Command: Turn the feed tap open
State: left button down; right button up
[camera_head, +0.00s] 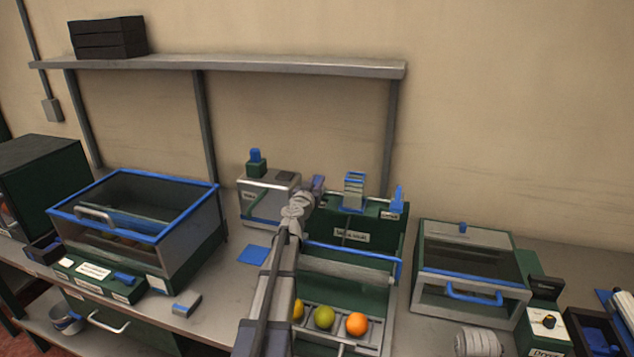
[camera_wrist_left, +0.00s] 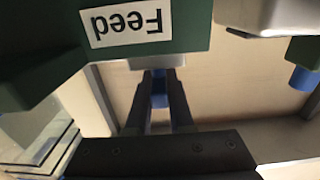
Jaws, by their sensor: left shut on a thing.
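The feed tap shows in the left wrist view as a small blue handle (camera_wrist_left: 158,90) below a green housing with an upside-down "Feed" label (camera_wrist_left: 127,22). My left gripper (camera_wrist_left: 157,102) is shut on this blue handle, its two dark fingers on either side of it. In the head view my left arm reaches up over the bench, and my left gripper (camera_head: 317,184) is at the back left of the green sorting machine (camera_head: 372,240). The arm hides the Feed label there, and the tap's angle is unclear. My right gripper is out of view.
A blue-rimmed clear bin (camera_head: 190,240) stands left and a lidded box (camera_head: 420,292) right. A metal shelf (camera_head: 230,64) is above. A blue lever (camera_head: 398,198) is right of the machine's top.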

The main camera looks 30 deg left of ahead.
pick_arm(q)
jog(key=shift+y, duration=0.3)
jog(key=n+g+y, duration=0.1)
jog(key=n+y, duration=0.1)
jog(key=shift+w+d+y, duration=0.1)
jog(key=shift+d+y, duration=0.05)
jog(key=shift+y, duration=0.15)
jog(key=shift+n+g+y, duration=1.5)
jog(key=shift+n+y, duration=0.3)
jog(key=shift+y, duration=0.7)
jog(key=c, duration=0.8)
grip_release()
jog(key=v, duration=0.7)
jog(key=shift+s+d, duration=0.15)
jog(key=shift+s, duration=0.2)
